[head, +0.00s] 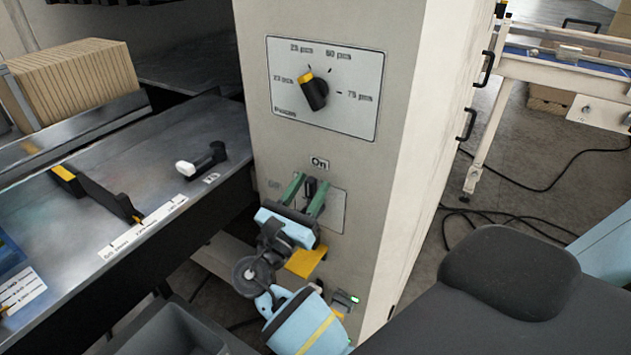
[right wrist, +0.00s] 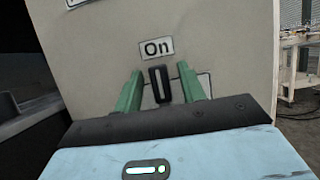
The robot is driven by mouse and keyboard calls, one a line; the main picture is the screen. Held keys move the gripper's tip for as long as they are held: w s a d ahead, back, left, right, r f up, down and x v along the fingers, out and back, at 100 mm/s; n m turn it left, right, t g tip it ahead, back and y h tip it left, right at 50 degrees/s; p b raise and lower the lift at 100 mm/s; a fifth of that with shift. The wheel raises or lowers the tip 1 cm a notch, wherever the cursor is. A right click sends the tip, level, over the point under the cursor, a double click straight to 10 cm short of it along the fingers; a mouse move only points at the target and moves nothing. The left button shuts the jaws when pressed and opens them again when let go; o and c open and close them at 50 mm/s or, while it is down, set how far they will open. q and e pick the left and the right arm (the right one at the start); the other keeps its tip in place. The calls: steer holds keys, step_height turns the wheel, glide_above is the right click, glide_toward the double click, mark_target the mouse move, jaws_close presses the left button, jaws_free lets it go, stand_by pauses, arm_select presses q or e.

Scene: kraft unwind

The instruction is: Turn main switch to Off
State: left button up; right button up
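The main switch is a black handle (head: 310,187) on a pale plate (head: 335,206) on the front of the beige cabinet. The handle points up towards the "On" label (head: 319,163). A second, blurred label (head: 273,185) sits left of the plate. My right gripper (head: 306,186) is open, its green fingers on either side of the handle. In the right wrist view the handle (right wrist: 160,84) stands upright between the fingers (right wrist: 160,86), with a gap visible on each side. The gripper hides the lower part of the plate. My left gripper is not in view.
Above the switch is a panel with a black and yellow rotary knob (head: 313,91). A metal bench (head: 150,165) with a black lever stands left, close to the cabinet. A grey bin (head: 165,335) is below it. Cables lie on the floor right of the cabinet (head: 400,120).

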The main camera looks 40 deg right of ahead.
steer(key=shift+w+d+r, duration=0.1)
steer(key=shift+d, duration=0.15)
steer(key=shift+a, duration=0.1)
steer(key=shift+c, duration=0.6)
jaws_close()
